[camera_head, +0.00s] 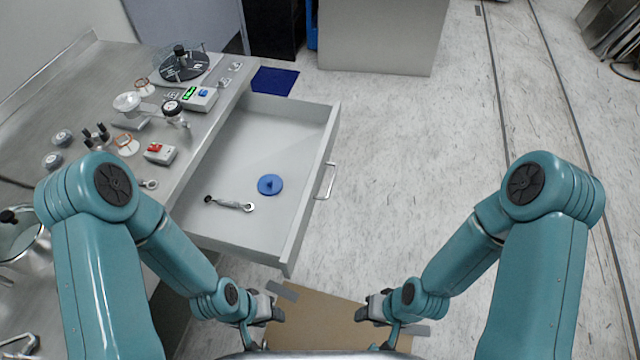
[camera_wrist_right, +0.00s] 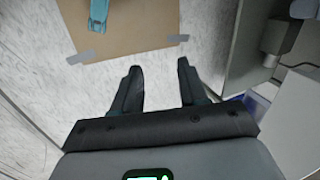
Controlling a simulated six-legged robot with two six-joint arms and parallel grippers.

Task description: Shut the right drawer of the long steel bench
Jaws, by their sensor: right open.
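The right drawer (camera_head: 311,214) of the long steel bench (camera_head: 65,85) is pulled far out, with its bar handle (camera_head: 325,181) on the front panel facing right. Inside it lie a blue round knobbed lid (camera_head: 270,184) and a small wrench-like metal tool (camera_head: 231,204). My left gripper (camera_head: 274,310) is near the drawer's near corner, low over the floor; its jaw state is unclear. My right gripper (camera_head: 362,310) is to the right of it, apart from the drawer and handle. In the right wrist view the right gripper (camera_wrist_right: 158,78) is open and empty.
A cardboard sheet (camera_head: 320,312) is taped to the floor below my grippers. The bench top holds a green-display device (camera_head: 199,98), a red-topped box (camera_head: 160,154) and several fittings. A grey cabinet (camera_head: 385,35) stands at the back. The floor right of the drawer is clear.

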